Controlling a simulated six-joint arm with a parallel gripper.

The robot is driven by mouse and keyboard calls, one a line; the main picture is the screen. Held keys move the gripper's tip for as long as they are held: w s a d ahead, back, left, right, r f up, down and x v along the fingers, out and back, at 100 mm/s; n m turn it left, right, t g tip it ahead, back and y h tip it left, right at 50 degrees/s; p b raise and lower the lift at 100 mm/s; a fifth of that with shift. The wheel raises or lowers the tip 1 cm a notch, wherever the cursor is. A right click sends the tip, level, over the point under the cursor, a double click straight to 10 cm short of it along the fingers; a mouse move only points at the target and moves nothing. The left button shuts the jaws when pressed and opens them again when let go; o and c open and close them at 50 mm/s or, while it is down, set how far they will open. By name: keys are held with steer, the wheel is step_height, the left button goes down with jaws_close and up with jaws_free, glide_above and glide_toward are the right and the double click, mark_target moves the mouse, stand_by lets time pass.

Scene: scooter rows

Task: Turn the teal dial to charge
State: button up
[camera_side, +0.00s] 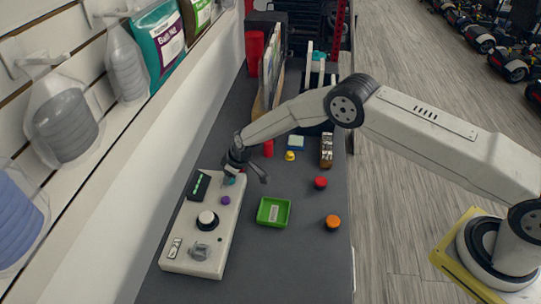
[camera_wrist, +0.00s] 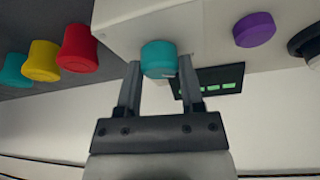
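The teal dial (camera_wrist: 158,58) sits near one end of the white control box (camera_wrist: 225,30), with a pale mark near its lower right edge. In the wrist view it lies between the two fingertips of my gripper (camera_wrist: 159,64), with a narrow gap showing on each side. The fingers are apart and I see no clear contact. In the side view my gripper (camera_side: 243,172) is at the far end of the box (camera_side: 217,255), and the teal dial (camera_side: 229,181) is partly hidden beneath it. I cannot read any charge label.
The box also carries a purple knob (camera_side: 226,200), a dark screen with green marks (camera_side: 199,185), a large black-and-white knob (camera_side: 207,220) and a clear-covered switch (camera_side: 199,251).

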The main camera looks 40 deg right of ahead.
jaws_close()
steer(key=shift+m+t+h, duration=0.3)
steer(key=shift+m, duration=0.7)
steer(key=shift+a+m+h, duration=0.1)
steer(key=shift+m+h, duration=0.3)
steer(key=shift+m, duration=0.7)
steer(key=shift+m+h, duration=0.8)
steer(key=shift+m, duration=1.3)
steer(key=m+h, duration=0.1)
steer(key=m, duration=0.3)
steer(key=shift+a+m+h, duration=0.1)
steer(key=shift+m+h, duration=0.2)
steer(key=shift+h, duration=0.1)
steer(key=shift+m+g+h, duration=0.35)
steer(key=shift+m, duration=0.8)
steer(key=shift+m+g+h, duration=0.35)
steer(key=shift+m, duration=1.1)
